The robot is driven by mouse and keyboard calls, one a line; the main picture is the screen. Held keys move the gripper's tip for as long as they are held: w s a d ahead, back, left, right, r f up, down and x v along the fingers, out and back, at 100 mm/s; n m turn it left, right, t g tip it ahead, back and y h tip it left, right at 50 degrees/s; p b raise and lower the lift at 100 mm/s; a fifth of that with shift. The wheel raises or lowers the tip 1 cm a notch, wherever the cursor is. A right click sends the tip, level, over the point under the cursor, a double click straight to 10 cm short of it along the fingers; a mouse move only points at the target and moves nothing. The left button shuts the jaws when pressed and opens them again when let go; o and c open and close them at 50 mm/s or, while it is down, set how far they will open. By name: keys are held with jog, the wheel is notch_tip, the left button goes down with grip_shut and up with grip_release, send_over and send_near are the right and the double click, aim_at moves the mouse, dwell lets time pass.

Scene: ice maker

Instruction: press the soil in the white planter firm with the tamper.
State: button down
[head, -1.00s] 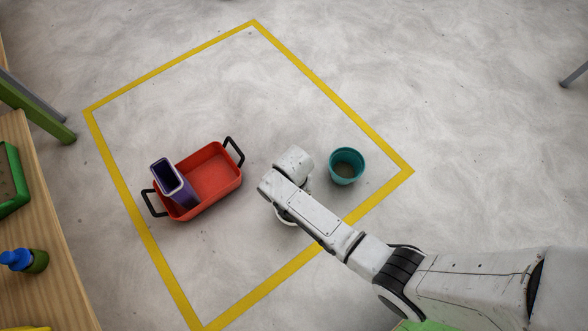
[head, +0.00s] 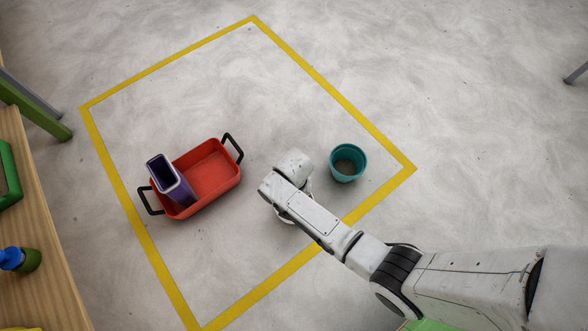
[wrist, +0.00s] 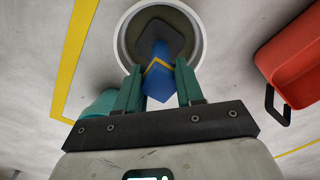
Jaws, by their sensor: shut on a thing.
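My gripper (wrist: 159,72) is shut on the tamper (wrist: 158,86), which has a blue handle, a yellow band and a dark square plate. In the wrist view the plate lies within the round outline of the white planter (wrist: 199,42), over its dark soil (wrist: 142,19). I cannot tell whether the plate touches the soil. In the head view my arm hides the fingers, the tamper and most or all of the planter.
A teal pot (head: 347,176) with brown contents stands right of my wrist. A red tray (head: 214,172) with black handles holds a purple container (head: 168,178) to the left. Yellow tape (head: 345,105) frames this floor area. A wooden table (head: 52,285) stands at far left.

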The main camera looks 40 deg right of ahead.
jog(key=shift+r, duration=0.15)
dwell(0.3)
jog(key=shift+r+p, duration=2.1)
jog(key=shift+p, duration=0.4)
notch_tip(320, 180, up, 5)
jog(key=p, duration=0.5)
jog(key=shift+f, duration=0.2)
